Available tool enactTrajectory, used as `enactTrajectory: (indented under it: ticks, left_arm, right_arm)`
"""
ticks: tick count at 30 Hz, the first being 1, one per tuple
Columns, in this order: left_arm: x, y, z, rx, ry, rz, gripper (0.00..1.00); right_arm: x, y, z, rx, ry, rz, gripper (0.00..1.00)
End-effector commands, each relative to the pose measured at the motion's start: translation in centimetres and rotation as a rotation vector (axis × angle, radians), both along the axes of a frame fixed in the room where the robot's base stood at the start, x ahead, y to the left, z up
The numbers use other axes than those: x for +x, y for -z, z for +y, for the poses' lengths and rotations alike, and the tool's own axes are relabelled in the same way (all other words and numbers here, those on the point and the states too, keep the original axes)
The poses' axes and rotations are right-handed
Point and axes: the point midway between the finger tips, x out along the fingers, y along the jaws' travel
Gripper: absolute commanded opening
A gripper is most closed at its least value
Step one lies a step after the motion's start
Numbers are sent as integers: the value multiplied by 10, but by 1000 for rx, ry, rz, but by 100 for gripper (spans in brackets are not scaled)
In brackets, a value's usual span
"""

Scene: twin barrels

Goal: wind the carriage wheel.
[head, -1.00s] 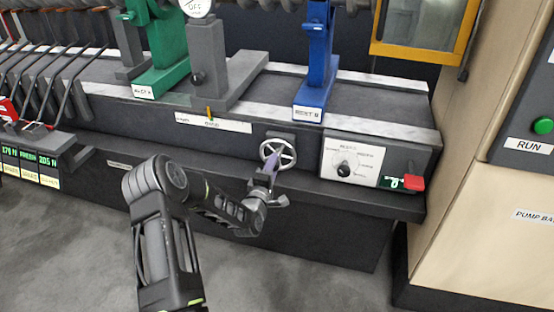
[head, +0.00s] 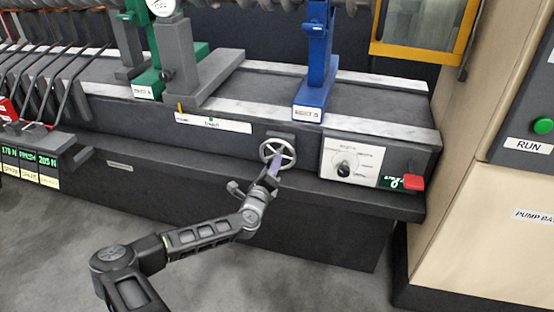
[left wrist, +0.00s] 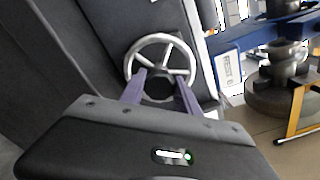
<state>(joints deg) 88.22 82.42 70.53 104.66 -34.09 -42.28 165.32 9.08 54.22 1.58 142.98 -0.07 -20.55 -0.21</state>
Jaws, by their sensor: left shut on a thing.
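The carriage wheel (head: 264,149) is a small silver spoked handwheel on the front of the dark machine bed. It also shows in the left wrist view (left wrist: 161,37). My left gripper (head: 274,163) comes from below and is shut on the wheel, its purple fingers on either side of the dark hub (left wrist: 160,86). The exact contact is partly hidden. The grey carriage (head: 181,62) stands on the bed beside the green rest (head: 144,80). Its orange pointer (head: 180,107) is at the left end of the white scale strip (head: 228,125), left of a small green mark. My right gripper is not in view.
A blue rest (head: 315,82) stands on the bed to the right. Several dark levers stand at the left. The floor before the bed is clear.

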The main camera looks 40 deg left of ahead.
Motion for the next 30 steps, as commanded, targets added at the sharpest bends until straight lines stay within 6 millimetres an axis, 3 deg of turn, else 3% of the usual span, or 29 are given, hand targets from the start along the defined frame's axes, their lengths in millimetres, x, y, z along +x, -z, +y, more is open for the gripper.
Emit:
enactTrajectory:
  ticks: [1,2,9,20,30]
  left_arm:
    - [-1,2,1,-85,-5,-27,0]
    - [0,1,0,-100,-2,-33,39]
    - [0,1,-1,-78,1,-25,58]
    - [-3,1,-2,-76,2,-24,59]
    - [-34,2,-13,-78,1,-24,59]
  right_arm:
    - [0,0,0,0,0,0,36]
    - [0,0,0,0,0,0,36]
    - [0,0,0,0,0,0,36]
    - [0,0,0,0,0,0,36]
    - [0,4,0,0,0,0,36]
